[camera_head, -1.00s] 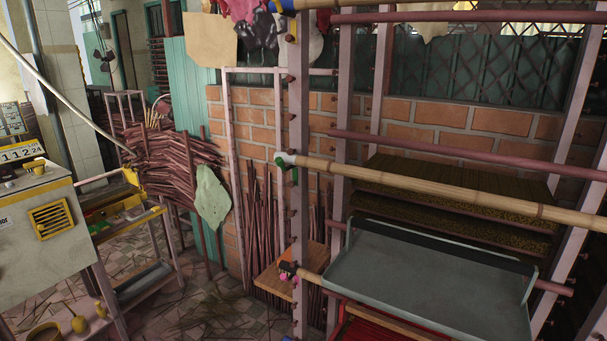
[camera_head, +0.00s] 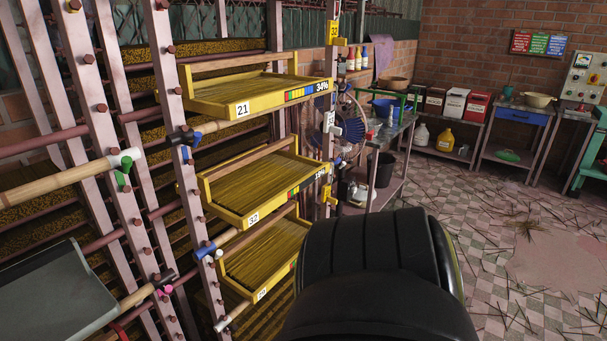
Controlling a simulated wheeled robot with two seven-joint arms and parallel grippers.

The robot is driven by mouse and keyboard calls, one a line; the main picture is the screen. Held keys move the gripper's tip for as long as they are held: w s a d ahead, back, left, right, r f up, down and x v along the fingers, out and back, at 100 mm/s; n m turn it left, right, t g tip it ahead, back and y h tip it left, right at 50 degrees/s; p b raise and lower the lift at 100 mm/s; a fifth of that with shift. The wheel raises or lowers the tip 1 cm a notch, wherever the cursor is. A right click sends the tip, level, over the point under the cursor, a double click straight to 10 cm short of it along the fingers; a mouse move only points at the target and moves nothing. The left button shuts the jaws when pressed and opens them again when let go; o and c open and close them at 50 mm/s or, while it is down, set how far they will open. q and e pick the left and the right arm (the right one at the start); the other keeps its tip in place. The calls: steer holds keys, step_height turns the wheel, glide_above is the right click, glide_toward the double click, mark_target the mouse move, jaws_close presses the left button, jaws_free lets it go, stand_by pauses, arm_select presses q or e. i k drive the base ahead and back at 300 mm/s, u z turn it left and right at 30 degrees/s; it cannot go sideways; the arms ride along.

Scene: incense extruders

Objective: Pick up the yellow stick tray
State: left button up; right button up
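Several yellow stick trays stand one above another on a rack in the middle of the head view. The top tray (camera_head: 258,93) is numbered 21 and carries a colored strip reading 34%. The middle tray (camera_head: 262,186) is numbered 32, and a lower tray (camera_head: 264,254) sits beneath it. All hold thin yellowish-brown sticks. A large black rounded part of mine fills the bottom centre, just right of the lower tray in the picture. No fingers of either gripper show.
Pinkish rack posts (camera_head: 112,150) with bamboo poles (camera_head: 65,182) stand on the left, beside a grey tray (camera_head: 55,302). A fan (camera_head: 345,125) and a metal table (camera_head: 385,150) are behind the trays. Tiled floor (camera_head: 535,240) with scattered sticks is open on the right.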

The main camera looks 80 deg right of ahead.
mark_target(231, 97)
steer(key=z, duration=0.25)
steer(key=k, duration=0.65)
steer(key=z, duration=2.05)
